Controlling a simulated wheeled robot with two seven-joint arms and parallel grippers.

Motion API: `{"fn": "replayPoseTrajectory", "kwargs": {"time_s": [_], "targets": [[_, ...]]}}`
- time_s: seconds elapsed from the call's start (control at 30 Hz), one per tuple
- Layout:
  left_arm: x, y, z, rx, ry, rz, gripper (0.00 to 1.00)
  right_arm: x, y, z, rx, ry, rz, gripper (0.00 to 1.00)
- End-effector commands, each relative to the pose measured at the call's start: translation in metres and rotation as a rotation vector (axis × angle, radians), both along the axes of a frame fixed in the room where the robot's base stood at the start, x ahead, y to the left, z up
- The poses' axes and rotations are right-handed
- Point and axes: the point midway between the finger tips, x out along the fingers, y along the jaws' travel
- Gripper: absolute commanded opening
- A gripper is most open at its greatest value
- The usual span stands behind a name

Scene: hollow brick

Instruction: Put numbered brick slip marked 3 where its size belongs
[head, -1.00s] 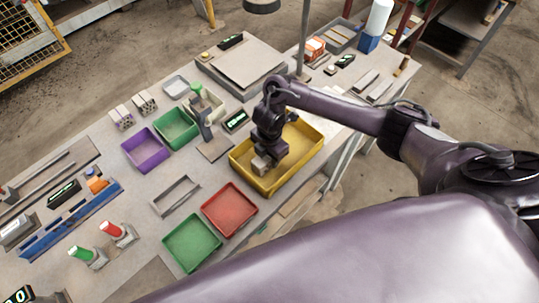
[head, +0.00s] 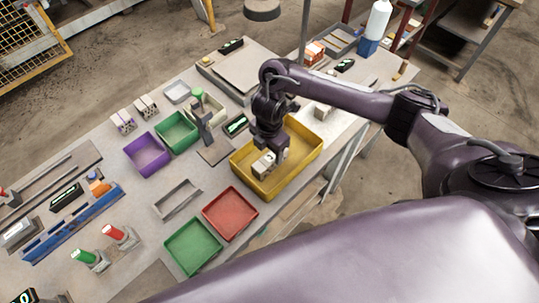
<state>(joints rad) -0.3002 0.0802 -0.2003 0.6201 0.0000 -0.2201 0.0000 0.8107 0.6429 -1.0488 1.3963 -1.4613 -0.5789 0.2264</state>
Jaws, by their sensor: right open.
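My right gripper (head: 275,157) is open, pointing down into the yellow tray (head: 302,150). A pale brick slip (head: 264,163) is at its fingertips, inside the tray near its left end; I cannot read a number on it. Whether the fingers touch it is too small to tell. Other trays stand to the left: a red tray (head: 231,213), a front green tray (head: 193,246), a back green tray (head: 177,132) and a purple tray (head: 147,155). Small marked pale bricks (head: 124,122) stand behind the purple tray. My left gripper is not in view.
A grey metal frame (head: 178,198) lies left of the red tray. A dark upright stand (head: 207,130) is close left of my right gripper. A red-topped cylinder (head: 115,234) and a green-topped one (head: 84,257) stand at the front left. A large grey plate (head: 238,65) is behind.

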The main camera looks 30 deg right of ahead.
Motion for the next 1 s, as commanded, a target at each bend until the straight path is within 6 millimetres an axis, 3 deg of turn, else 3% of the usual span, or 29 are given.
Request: {"fn": "replayPoseTrajectory", "kwargs": {"time_s": [0.03, 0.1, 0.3, 1.0], "targets": [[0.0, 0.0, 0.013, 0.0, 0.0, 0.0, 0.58, 0.002, -0.001, 0.02, -0.004, -0.004, 0.003, 0.58], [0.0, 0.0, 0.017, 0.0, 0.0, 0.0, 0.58, 0.001, -0.001, 0.033, -0.003, -0.004, 0.004, 0.58], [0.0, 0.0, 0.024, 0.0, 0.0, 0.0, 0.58, 0.001, 0.0, 0.055, -0.002, -0.002, 0.001, 0.58], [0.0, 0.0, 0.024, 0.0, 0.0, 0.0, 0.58, -0.001, 0.0, 0.059, -0.001, 0.002, 0.0, 0.58]]}}
